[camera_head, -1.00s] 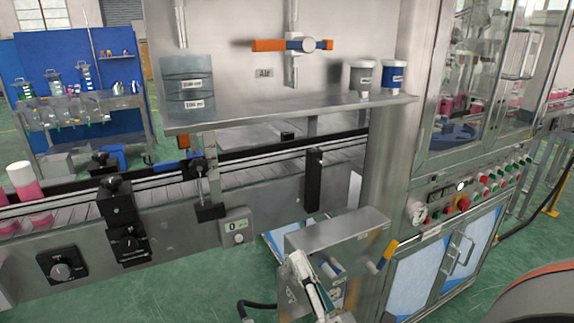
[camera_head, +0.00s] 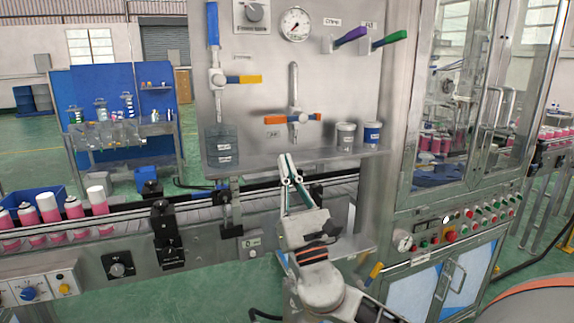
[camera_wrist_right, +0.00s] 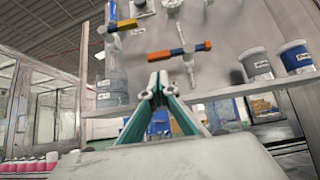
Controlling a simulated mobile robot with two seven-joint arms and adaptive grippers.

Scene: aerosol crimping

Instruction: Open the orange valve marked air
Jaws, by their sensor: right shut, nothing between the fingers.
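The orange-and-blue valve handle (camera_head: 293,119) lies horizontal across a vertical pipe on the steel back panel, above the shelf. A small label, too small to read now, is just below its left end. The valve also shows in the right wrist view (camera_wrist_right: 178,51), above the fingers. My right gripper (camera_head: 283,157) points up in front of the shelf's front edge, below the valve and apart from it. Its fingers are closed together and empty; they show in the right wrist view (camera_wrist_right: 158,80) too. My left gripper is not in view.
A yellow-handled valve (camera_head: 238,79) is at upper left. Purple (camera_head: 349,37) and green (camera_head: 390,39) handles jut out at upper right. Containers (camera_head: 346,136) stand on the shelf (camera_head: 300,158) right of the valve, stacked clear blocks (camera_head: 223,144) left. A conveyor with pink cans (camera_head: 48,208) runs below.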

